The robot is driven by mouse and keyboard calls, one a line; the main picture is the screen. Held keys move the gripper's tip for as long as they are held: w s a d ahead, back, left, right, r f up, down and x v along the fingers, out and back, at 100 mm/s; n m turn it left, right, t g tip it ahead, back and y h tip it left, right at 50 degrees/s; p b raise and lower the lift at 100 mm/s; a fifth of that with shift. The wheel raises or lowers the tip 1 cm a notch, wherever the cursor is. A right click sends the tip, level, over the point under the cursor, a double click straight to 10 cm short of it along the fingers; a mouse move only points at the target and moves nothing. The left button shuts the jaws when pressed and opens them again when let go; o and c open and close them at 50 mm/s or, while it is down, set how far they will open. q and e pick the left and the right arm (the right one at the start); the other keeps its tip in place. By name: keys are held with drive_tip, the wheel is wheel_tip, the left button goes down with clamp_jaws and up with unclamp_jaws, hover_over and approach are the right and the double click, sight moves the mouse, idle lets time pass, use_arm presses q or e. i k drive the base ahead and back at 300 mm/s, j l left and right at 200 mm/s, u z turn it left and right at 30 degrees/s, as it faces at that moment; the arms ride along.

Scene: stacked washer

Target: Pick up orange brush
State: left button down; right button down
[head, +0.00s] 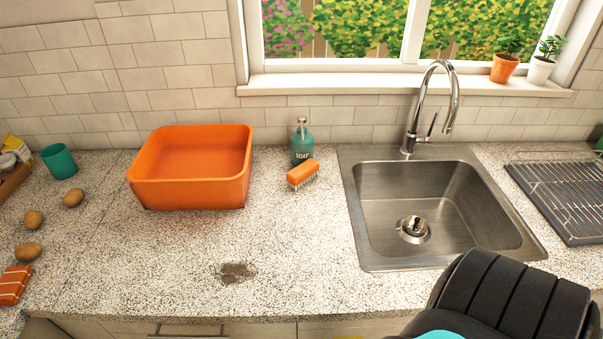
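The orange brush (303,174) lies on the speckled counter, bristles down, just in front of the teal soap bottle (302,143). It sits between the orange basin and the sink. A large black ribbed part of my own right arm fills the lower right corner, in front of the sink. Neither gripper's fingers show in the head view, and nothing covers the brush.
An orange basin (190,190) stands left of the brush. The metal sink (357,215) with its tall faucet (452,95) is on the right, beside a drying rack (560,195). A teal cup (58,161) and several potatoes (73,197) sit left. A dark stain (234,273) marks the clear front counter.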

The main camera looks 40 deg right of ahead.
sight(300, 175)
drive_tip(key=z, duration=1.35)
